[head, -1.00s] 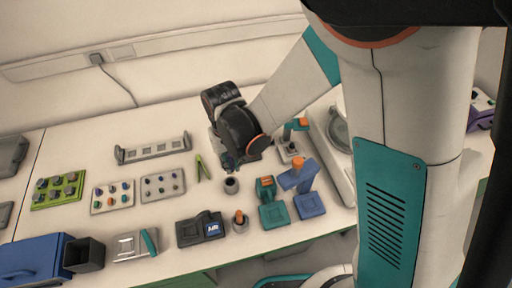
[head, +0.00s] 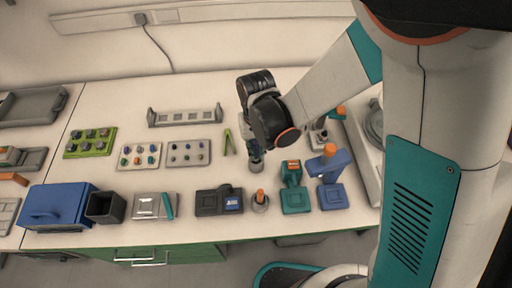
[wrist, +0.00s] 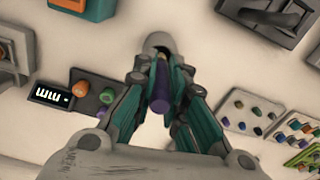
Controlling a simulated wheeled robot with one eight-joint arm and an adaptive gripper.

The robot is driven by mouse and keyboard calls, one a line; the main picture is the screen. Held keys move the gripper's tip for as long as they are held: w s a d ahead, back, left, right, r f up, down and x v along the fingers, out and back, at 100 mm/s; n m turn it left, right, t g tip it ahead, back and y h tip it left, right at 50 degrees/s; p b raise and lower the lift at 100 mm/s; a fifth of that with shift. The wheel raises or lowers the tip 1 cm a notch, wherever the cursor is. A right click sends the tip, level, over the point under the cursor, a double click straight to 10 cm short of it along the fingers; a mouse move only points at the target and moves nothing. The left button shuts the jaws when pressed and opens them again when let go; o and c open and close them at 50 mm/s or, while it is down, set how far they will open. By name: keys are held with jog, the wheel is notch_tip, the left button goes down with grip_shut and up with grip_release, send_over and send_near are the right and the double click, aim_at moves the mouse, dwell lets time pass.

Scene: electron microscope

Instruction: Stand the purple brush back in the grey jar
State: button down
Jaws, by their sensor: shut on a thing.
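My gripper (head: 255,151) points down, directly above the small grey jar (head: 256,167), which stands on the bench. In the wrist view my gripper (wrist: 160,108) is shut on the purple brush (wrist: 160,90), with a finger on each side of it. The brush's far end meets the mouth of the grey jar (wrist: 158,41); I cannot tell how deep it reaches. In the head view the brush is mostly hidden by the fingers.
A teal device (head: 293,190) and a blue device (head: 331,180) are to the right. A green tweezer-like tool (head: 228,142) lies left. A dark box (head: 218,201) sits front left.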

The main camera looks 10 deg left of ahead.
aim_at(256, 142)
jog(key=shift+r, duration=0.65)
jog(key=shift+f+b, duration=1.9)
jog(key=shift+f, duration=0.45)
jog(key=c, duration=1.5)
grip_release()
jog(key=shift+c, duration=0.2)
jog(key=shift+r, duration=3.8)
